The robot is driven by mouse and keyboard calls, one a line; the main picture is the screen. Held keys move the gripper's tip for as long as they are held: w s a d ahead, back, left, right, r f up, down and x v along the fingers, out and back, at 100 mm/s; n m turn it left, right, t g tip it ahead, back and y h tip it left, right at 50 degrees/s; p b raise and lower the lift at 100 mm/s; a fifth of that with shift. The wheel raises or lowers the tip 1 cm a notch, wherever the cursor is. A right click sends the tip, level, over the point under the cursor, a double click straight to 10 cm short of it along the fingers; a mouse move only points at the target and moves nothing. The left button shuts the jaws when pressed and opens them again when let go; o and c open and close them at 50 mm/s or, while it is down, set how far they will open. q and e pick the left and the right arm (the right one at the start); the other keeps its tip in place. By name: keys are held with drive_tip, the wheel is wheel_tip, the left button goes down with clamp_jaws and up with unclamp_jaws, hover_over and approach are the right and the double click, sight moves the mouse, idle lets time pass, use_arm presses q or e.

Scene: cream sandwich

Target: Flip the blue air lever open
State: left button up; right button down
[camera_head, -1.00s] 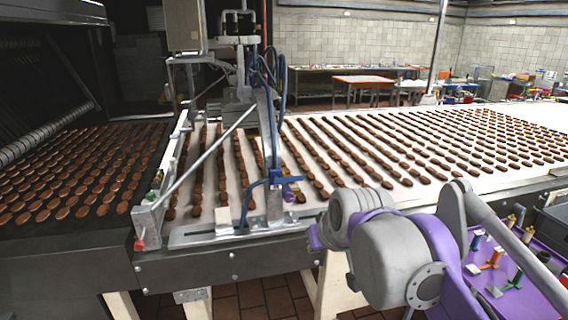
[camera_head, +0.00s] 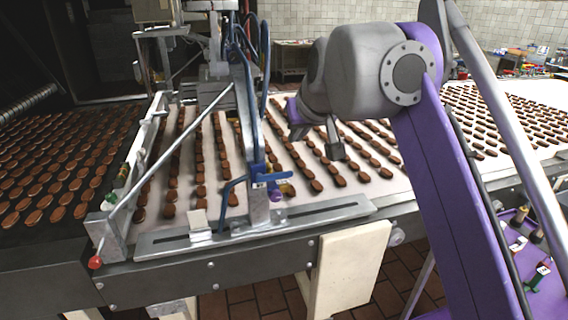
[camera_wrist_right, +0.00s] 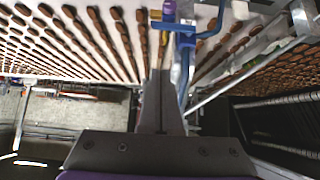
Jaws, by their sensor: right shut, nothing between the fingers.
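The blue air lever (camera_head: 273,177) is a flat blue handle sticking out sideways from an upright metal post on the machine's front, with a purple knob just below it. In the right wrist view the blue lever (camera_wrist_right: 172,27) lies just beyond the fingertips. My right gripper (camera_head: 335,152) is above the conveyor, to the right of the lever and somewhat higher in the head view. Its fingers (camera_wrist_right: 161,74) are together and empty in the wrist view, pointing towards the lever. Contact with the lever does not show. My left gripper is out of view.
Rows of brown biscuits cover the pale conveyor (camera_head: 215,128). A slotted metal rail (camera_head: 330,211) runs below the lever. A diagonal rod with a red end (camera_head: 95,262) stands left of it. Blue hoses rise along the post.

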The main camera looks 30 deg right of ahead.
drive_tip(key=b, duration=0.2)
hover_over(274, 174)
drive_tip(key=s+d, duration=0.2)
wheel_tip(274, 174, down, 7)
wheel_tip(274, 174, down, 4)
drive_tip(key=shift+d+f+b, duration=0.1)
drive_tip(key=shift+d+b, duration=0.05)
drive_tip(key=shift+b, duration=0.2)
